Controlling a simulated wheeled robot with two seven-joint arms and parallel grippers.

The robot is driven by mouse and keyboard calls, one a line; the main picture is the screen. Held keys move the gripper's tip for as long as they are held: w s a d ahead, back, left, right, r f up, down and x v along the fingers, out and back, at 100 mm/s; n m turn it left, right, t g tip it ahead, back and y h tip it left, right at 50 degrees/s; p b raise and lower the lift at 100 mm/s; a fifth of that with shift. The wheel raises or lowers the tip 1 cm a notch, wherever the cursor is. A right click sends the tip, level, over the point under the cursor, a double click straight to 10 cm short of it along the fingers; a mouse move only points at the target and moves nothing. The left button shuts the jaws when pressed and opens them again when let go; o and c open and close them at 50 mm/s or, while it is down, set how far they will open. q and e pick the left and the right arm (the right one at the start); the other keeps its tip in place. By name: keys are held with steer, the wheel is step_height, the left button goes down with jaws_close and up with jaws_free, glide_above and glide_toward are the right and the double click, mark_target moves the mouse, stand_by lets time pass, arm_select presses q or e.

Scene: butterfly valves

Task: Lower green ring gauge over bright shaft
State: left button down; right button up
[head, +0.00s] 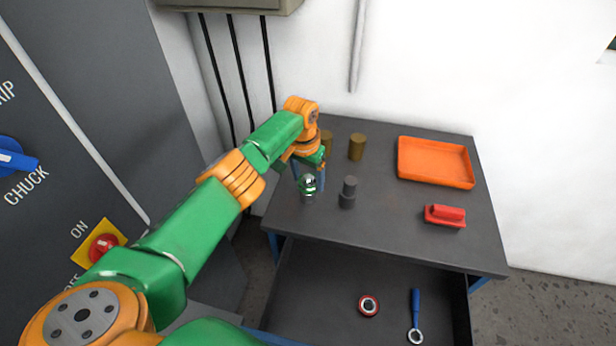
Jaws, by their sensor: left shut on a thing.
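My left gripper (309,171) points down over the left part of the dark table and is shut on the green ring gauge (305,187). The ring is small in the head view and partly covered by the gripper. Bright metal of the shaft (309,178) shows at the ring, so the two overlap in this view. I cannot tell how far down the shaft the ring sits, or whether they touch. My right gripper is not in view.
A dark grey stepped shaft (348,192) stands close to the right of the ring. Brass cylinders (357,147) stand behind. An orange tray (435,162) and a red block-like tool (445,216) lie right. The open drawer (330,305) holds a red round item (369,305) and a blue-handled wrench (415,312).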

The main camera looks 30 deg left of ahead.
arm_select(q)
steer(key=shift+f, duration=0.4)
jaws_free()
steer(key=shift+r, duration=0.15)
steer(key=r, duration=0.4)
steer(key=s+r, duration=0.1)
steer(key=r, duration=0.2)
steer(key=shift+b, duration=0.35)
steer(key=shift+f, duration=0.1)
